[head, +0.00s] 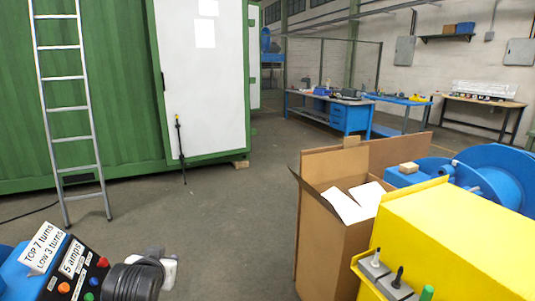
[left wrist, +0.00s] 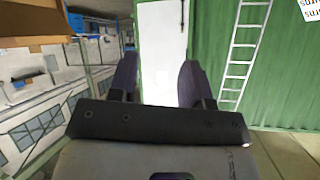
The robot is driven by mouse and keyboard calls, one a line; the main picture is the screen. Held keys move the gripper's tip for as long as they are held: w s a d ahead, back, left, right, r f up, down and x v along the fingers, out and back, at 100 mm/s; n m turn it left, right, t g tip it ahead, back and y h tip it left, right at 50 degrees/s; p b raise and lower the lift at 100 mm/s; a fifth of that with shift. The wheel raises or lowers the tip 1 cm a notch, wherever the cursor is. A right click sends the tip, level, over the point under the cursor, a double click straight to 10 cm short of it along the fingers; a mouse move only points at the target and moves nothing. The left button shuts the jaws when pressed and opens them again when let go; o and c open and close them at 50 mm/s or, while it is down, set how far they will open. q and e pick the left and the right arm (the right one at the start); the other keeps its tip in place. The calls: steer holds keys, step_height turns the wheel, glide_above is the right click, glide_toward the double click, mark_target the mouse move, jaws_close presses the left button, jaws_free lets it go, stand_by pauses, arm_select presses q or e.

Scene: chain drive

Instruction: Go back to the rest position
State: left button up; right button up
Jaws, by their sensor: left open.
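My left gripper (left wrist: 157,80) shows in the left wrist view, which is turned upside down. Its two dark fingers stand wide apart with nothing between them, and the white door shows behind the gap. In the head view, a dark ribbed part with a pale grey end (head: 158,265) at the bottom left looks like my left arm and gripper. It is just right of the blue control box (head: 18,272) and above the floor; its fingers cannot be made out there. My right gripper is in neither view.
A green container (head: 110,100) with a white door (head: 203,90) stands behind, with a ladder (head: 68,108) against it. An open cardboard box (head: 325,225) and a yellow machine (head: 460,235) fill the lower right. Workbenches (head: 345,115) stand far back. The floor between (head: 225,215) is clear.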

arm_select(q)
steer(key=s+d+f+m+g+h+p, duration=0.1)
steer(key=s+f+g+p, duration=0.45)
steer(key=s, duration=0.85)
steer(key=s+d+f+h+p, duration=0.1)
steer(key=s+f+p, duration=0.2)
steer(key=s+f, duration=0.8)
steer(key=s+f+m+g+p, duration=0.1)
steer(key=s+f+g+p, duration=0.25)
steer(key=s, duration=1.35)
step_height(320, 180, up, 38)
steer(key=t+p, duration=0.1)
steer(key=p, duration=3.6)
steer(key=shift+d+p, duration=0.25)
steer(key=shift+p, duration=0.1)
